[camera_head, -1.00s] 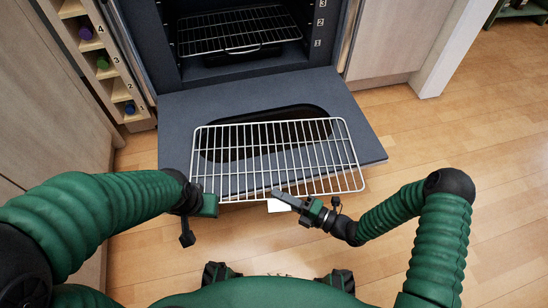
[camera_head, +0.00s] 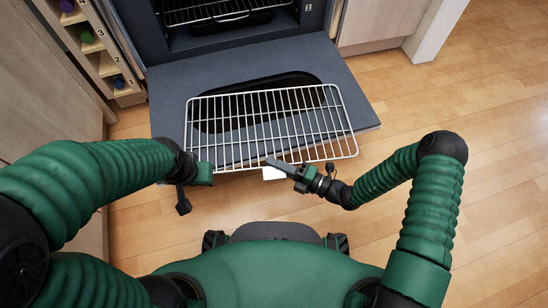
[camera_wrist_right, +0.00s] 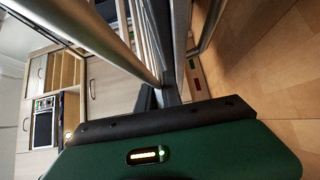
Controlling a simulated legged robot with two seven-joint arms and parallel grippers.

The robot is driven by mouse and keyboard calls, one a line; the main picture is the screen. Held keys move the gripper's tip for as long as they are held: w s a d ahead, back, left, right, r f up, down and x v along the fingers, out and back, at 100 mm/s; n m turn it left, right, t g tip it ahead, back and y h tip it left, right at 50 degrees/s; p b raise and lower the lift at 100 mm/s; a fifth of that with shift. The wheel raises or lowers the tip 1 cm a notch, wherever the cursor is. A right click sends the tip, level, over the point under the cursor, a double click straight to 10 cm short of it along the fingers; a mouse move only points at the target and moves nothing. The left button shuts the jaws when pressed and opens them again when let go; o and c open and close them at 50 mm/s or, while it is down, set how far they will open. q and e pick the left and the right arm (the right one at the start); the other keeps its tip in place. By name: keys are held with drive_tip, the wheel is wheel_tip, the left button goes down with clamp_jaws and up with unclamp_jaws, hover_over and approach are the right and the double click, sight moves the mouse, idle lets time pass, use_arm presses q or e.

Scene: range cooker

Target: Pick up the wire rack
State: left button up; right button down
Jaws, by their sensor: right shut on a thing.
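The wire rack (camera_head: 268,125) is a silver grid held tilted in front of and over the open oven door in the head view. My right gripper (camera_head: 277,166) is shut on its front edge, right of the middle. In the right wrist view the rack's bars (camera_wrist_right: 108,42) run close past the gripper. My left gripper (camera_head: 206,173) is at the rack's front left corner. Its fingers are hidden, so I cannot tell whether it grips the rack.
The lowered oven door (camera_head: 355,105) lies beneath and behind the rack. A second rack (camera_head: 215,14) sits inside the oven. A bottle shelf (camera_head: 100,50) and cabinets stand at left. The wood floor (camera_head: 460,90) is clear at right.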

drive_tip(key=r+p, duration=0.3)
drive_tip(key=shift+s+d+r, duration=0.15)
drive_tip(key=shift+d+r, duration=0.15)
drive_tip(key=s+d+r+p, duration=0.1)
drive_tip(key=s+d+p, duration=0.7)
drive_tip(key=s+d, duration=0.2)
drive_tip(key=shift+d+r, duration=0.15)
drive_tip(key=shift+d, duration=0.7)
drive_tip(key=shift+r, duration=0.1)
drive_tip(key=shift+w+p, duration=0.15)
drive_tip(key=shift+p, duration=0.2)
